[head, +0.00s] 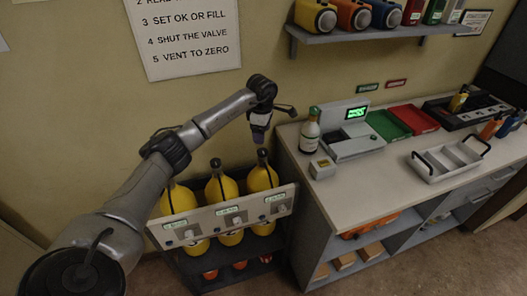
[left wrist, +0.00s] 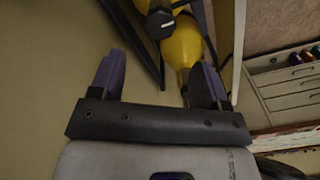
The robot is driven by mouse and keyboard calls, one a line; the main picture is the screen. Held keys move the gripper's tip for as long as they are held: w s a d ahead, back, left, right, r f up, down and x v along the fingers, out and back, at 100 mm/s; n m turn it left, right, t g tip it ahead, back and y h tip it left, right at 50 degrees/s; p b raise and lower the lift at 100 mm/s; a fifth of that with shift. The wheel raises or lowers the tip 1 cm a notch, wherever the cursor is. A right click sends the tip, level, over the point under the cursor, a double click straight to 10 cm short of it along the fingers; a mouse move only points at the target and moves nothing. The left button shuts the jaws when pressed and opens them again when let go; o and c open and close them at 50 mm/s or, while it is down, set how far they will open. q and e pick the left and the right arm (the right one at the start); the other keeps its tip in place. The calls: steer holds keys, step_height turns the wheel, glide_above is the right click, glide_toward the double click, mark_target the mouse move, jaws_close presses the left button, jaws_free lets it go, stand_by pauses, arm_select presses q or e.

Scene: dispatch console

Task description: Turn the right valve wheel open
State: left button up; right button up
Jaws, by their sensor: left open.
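Three yellow cylinders with dark tops stand in a rack in the head view: left (head: 178,199), middle (head: 221,189) and right (head: 262,181). The right cylinder's valve wheel (head: 262,156) is small and dark at its top. My left gripper (head: 259,140) points down just above it, apart from it as far as I can tell. In the left wrist view the left gripper (left wrist: 158,68) is open and empty, with purple finger pads. A yellow cylinder (left wrist: 184,46) shows beyond the fingers, with a dark knob (left wrist: 160,23) beside it; which cylinder these belong to is unclear. My right gripper is not in view.

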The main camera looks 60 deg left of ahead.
mark_target(262, 151)
arm_select(q)
step_height(262, 151, down, 8)
steer(key=shift+f+b, duration=0.1)
steer(key=shift+b, duration=0.35)
steer(key=c, duration=0.9)
